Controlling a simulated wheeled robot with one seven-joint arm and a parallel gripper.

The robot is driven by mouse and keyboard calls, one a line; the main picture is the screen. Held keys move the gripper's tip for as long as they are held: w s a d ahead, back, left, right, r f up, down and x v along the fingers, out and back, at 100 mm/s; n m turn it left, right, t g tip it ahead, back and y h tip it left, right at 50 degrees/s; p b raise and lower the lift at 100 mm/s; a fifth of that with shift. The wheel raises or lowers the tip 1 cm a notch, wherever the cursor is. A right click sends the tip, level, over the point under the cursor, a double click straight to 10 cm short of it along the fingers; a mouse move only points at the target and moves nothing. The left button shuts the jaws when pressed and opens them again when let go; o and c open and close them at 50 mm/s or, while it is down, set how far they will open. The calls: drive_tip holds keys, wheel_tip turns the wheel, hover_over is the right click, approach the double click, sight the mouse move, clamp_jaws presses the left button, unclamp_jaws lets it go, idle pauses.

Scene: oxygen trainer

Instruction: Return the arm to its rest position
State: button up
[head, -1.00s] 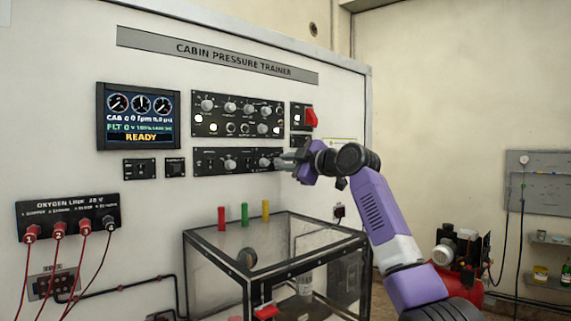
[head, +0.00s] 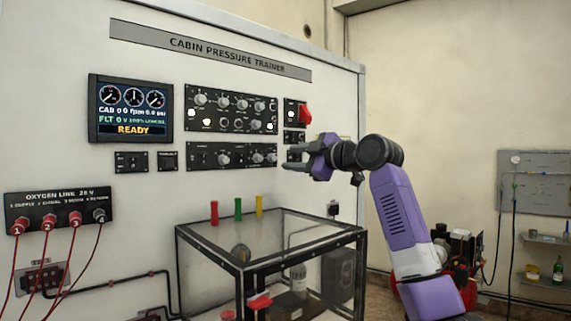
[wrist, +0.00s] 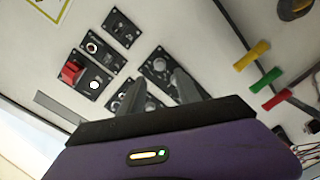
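My gripper (head: 294,160) is in front of the trainer panel (head: 340,95), just right of the lower knob panel (head: 235,155). In the wrist view its two grey fingers (wrist: 170,88) stand apart with a gap between them and nothing held. The panel knobs show beyond and beside the fingers. In the head view my purple arm reaches in from the lower right, bent at the elbow. I cannot tell the exact distance from the fingertips to the panel, but no contact shows.
A clear box with a black frame (head: 245,268) stands below the gripper, with red, green and yellow handles (head: 238,209) behind its top. A red switch (head: 305,114) sits above the gripper. Cables hang from the oxygen link plugs (head: 60,223). A red compressor (head: 462,250) stands behind the arm.

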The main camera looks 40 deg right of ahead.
drive_tip(key=shift+s, duration=0.55)
